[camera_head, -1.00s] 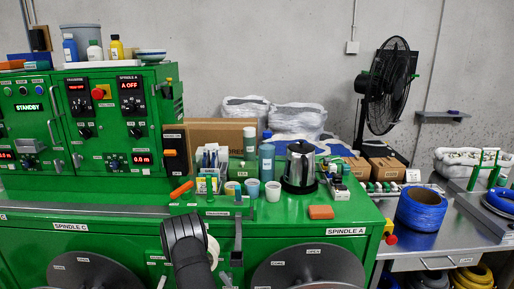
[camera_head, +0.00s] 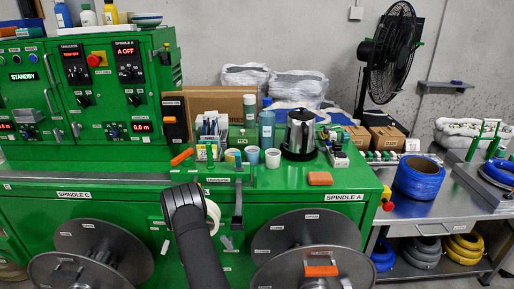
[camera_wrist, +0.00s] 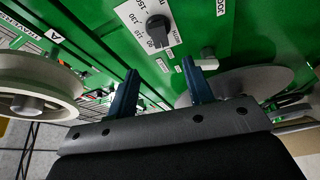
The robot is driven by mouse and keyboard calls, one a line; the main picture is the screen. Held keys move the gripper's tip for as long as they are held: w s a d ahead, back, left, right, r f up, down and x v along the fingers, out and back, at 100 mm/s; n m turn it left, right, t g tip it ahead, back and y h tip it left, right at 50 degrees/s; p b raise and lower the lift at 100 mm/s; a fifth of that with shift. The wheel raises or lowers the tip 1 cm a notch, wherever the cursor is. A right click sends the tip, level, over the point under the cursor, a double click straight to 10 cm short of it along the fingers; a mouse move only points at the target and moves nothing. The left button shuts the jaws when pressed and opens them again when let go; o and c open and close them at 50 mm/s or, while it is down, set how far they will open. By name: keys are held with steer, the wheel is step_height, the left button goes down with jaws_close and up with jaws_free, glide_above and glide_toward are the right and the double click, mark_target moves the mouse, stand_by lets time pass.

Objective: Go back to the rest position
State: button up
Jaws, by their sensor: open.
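My gripper (camera_wrist: 162,84) shows in the wrist view as two dark blue fingers standing well apart, with nothing held between them. It faces the green machine front, near a dial plate with a black knob (camera_wrist: 158,28). A pale flanged roller (camera_wrist: 40,85) is to its left, and a grey disc (camera_wrist: 250,80) lies behind and right of the right finger. In the head view my dark arm rises at the bottom centre in front of the green machine (camera_head: 110,210). The fingers cannot be made out there.
Large grey spindle reels (camera_head: 308,235) stand left and right of my arm. Cups, a steel kettle (camera_head: 300,132) and an orange block (camera_head: 320,179) sit on the machine top. A blue cable coil (camera_head: 419,180) lies on the steel bench to the right, with more coils below.

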steer(key=w+a+m+t+h, duration=0.2)
steer(key=w+a+m+t, duration=0.1)
steer(key=w+m, duration=0.7)
steer(key=shift+w+a+r+m+t, duration=0.3)
steer(key=shift+w+a+m+t, duration=0.1)
steer(key=shift+w+a, duration=0.35)
steer(key=shift+a, duration=0.1)
steer(key=shift+o, duration=0.4)
